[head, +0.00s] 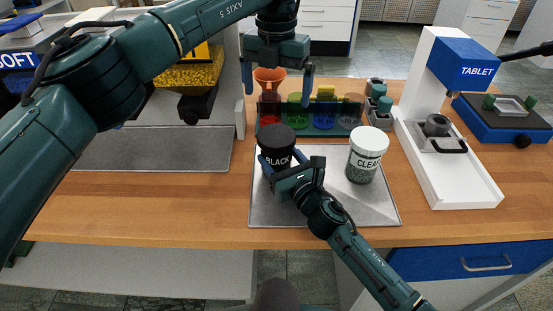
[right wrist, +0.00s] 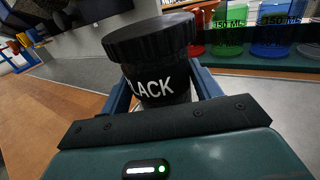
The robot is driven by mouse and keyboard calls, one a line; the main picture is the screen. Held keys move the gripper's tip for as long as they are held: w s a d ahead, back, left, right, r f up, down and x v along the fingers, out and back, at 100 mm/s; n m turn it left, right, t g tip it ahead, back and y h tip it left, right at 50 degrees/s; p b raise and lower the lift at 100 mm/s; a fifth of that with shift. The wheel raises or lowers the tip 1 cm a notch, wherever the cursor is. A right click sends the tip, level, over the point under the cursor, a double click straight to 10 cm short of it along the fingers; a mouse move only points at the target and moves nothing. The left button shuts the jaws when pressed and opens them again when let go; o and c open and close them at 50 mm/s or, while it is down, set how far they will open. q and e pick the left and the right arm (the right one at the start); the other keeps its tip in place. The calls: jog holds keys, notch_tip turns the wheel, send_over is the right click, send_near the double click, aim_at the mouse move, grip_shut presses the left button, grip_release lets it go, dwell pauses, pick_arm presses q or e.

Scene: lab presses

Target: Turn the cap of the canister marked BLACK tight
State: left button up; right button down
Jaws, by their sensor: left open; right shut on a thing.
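The black canister marked BLACK (head: 276,158) stands upright on the grey metal tray (head: 262,212). Its ribbed black cap (head: 277,136) is on top; the cap also shows in the right wrist view (right wrist: 150,37), where it looks slightly tilted on the body (right wrist: 160,80). My right gripper (head: 277,165) is shut on the canister's body, below the cap, with a finger on each side. My left gripper (head: 279,82) is open and empty, pointing down above and behind the canister, near an orange funnel. I cannot tell how tightly the cap sits.
A white-capped canister marked CLEAR (head: 366,155) stands right on the same tray. Behind are a rack of coloured beakers (head: 310,115) and an orange funnel (head: 268,80). The TABLET press (head: 466,67) stands at the right. Bare wooden table (head: 150,215) lies to the left.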

pick_arm(q)
jog(key=shift+r, duration=0.6)
pick_arm(e)
jog(key=shift+c, duration=1.3)
grip_release()
pick_arm(q)
jog(key=shift+f+b, duration=0.45)
jog(key=shift+f, duration=0.05)
pick_arm(e)
jog(key=v, duration=1.3)
jog(key=shift+s, duration=0.1)
